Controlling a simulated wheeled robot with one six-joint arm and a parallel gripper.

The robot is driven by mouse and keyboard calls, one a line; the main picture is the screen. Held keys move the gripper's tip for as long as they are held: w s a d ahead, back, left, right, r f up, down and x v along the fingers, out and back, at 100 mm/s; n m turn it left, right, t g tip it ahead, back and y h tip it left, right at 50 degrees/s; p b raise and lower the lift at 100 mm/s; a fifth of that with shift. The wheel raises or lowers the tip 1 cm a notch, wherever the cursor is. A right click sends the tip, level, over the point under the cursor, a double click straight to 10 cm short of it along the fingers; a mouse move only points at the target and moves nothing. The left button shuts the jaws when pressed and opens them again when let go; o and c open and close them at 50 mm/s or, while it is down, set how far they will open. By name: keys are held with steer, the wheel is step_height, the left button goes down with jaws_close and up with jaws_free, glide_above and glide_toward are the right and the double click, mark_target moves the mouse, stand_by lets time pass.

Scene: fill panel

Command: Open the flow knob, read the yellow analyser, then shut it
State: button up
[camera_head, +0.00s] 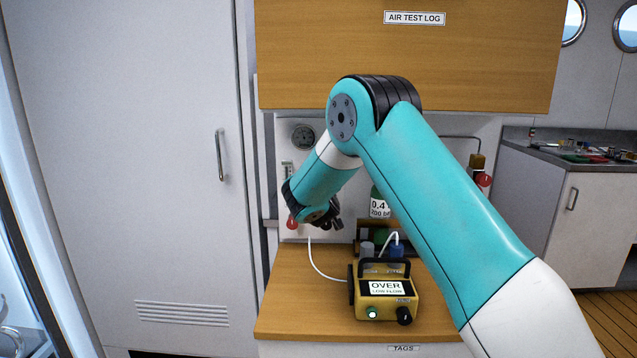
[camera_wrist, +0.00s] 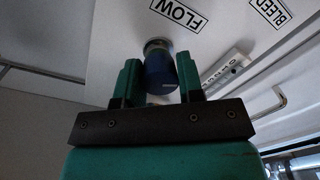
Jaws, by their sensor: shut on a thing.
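The blue flow knob (camera_wrist: 160,74) sits on the white panel under the FLOW label (camera_wrist: 180,12) in the wrist view. My gripper (camera_wrist: 160,62) has one finger on each side of this knob and is shut on it. In the head view my gripper (camera_head: 328,217) is at the panel, and my arm hides the knob. The yellow analyser (camera_head: 357,304) stands on the wooden counter. Its screen (camera_head: 387,287) reads OVER, with LOW FLOW below. A green light glows on its front, beside a black knob (camera_head: 404,316). A white tube (camera_head: 320,262) runs from the panel towards it.
A red knob (camera_head: 292,222) is close left of my gripper. A BLEED label (camera_wrist: 268,12) and a flow scale (camera_wrist: 228,68) lie right of the flow knob. A wooden cabinet (camera_head: 490,45) hangs above. A gauge (camera_head: 303,137) is on the panel. The counter's front left (camera_head: 300,310) is clear.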

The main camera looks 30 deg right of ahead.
steer(key=shift+a, duration=0.1)
steer(key=o, duration=0.9)
steer(key=b+v, duration=0.5)
steer(key=v, duration=1.2)
steer(key=shift+s+b, duration=0.2)
steer(key=shift+b, duration=0.15)
